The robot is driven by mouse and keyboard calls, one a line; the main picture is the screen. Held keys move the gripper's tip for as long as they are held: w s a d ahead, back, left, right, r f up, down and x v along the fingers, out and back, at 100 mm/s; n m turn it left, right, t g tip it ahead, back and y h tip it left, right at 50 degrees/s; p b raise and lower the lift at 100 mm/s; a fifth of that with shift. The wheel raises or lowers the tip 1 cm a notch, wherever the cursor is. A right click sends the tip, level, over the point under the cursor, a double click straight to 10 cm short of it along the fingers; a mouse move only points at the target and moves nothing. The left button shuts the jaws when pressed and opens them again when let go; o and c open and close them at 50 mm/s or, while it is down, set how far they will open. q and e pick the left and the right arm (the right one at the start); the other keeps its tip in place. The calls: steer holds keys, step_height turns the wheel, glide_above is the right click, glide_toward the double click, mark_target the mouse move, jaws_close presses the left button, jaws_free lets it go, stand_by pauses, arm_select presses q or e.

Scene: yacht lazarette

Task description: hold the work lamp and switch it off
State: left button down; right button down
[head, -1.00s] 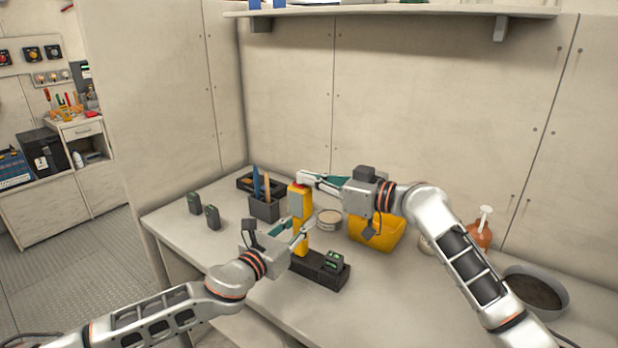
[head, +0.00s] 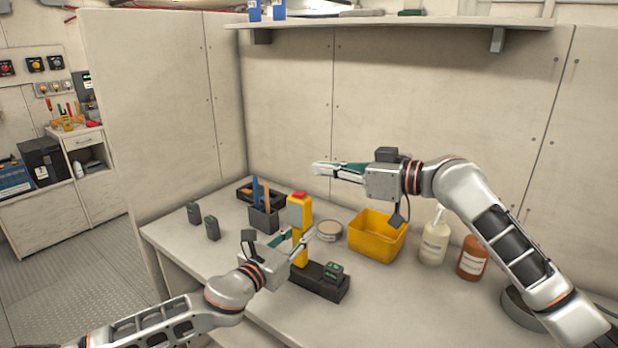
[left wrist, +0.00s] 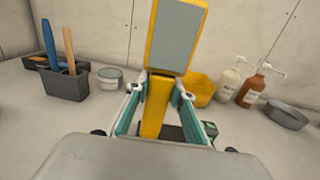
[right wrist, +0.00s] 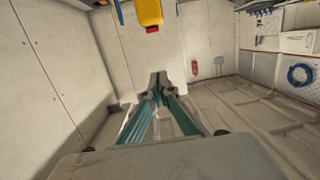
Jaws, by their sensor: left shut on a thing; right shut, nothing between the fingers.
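The work lamp (head: 299,216) is yellow with a grey front panel and a red button (head: 300,195) on top. It stands upright over the counter, and its grey panel looks unlit. My left gripper (head: 303,239) is shut on the lamp's yellow body below the panel; the left wrist view shows the body (left wrist: 157,106) between both fingers. My right gripper (head: 317,169) is shut and empty, above and slightly right of the lamp, apart from the button. The lamp's top also shows at the upper edge of the right wrist view (right wrist: 149,12).
A black block (head: 313,282) with a dark battery-like piece sits by the lamp's foot. A pen holder (head: 264,219), a round tin (head: 330,231), a yellow bin (head: 377,240) and two pump bottles (head: 434,243) stand around. Two small dark blocks (head: 211,228) lie left. The front counter is clear.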

steer(key=shift+r+v, duration=0.25)
steer(key=shift+v, duration=0.8)
steer(key=shift+r+v, duration=0.25)
steer(key=shift+v, duration=0.8)
arm_select(q)
steer(key=c, duration=1.7)
jaws_free()
steer(key=shift+s+a, duration=0.1)
